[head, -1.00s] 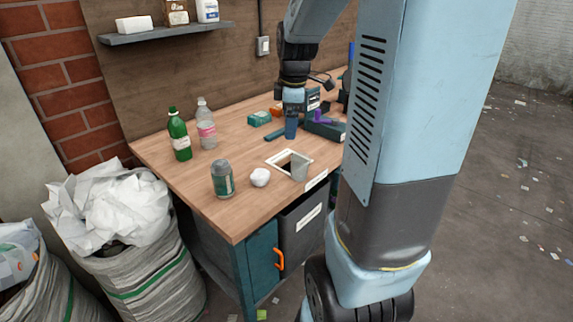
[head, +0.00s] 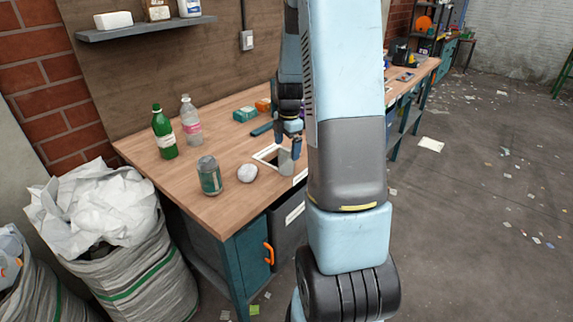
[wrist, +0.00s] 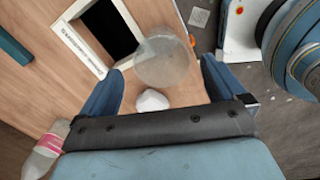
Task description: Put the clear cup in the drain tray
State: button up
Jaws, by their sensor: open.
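The clear cup (head: 287,163) stands on the wooden bench beside the white-framed square opening, near the bench edge. In the wrist view, the cup (wrist: 163,60) appears as a translucent grey round shape. My gripper (head: 288,146) is open and points down above the cup. In the wrist view the fingers (wrist: 160,76) are spread to either side of it, with nothing held between them. I cannot tell whether the fingertips reach down to the cup's rim. I cannot pick out a drain tray in these frames; my arm hides part of the bench.
The square opening (head: 258,154) lies beside the cup. A crumpled white ball (head: 247,173), a can (head: 209,176), a green bottle (head: 164,133) and a clear bottle (head: 190,121) stand to the left. A teal box (head: 245,114) lies farther back. A stuffed sack (head: 140,255) stands left of the bench.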

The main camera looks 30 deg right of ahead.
aim_at(287, 161)
jog(key=shift+w+d+f, duration=0.1)
jog(key=shift+f, duration=3.55)
jog(key=c, duration=1.1)
jog(key=shift+r, duration=0.15)
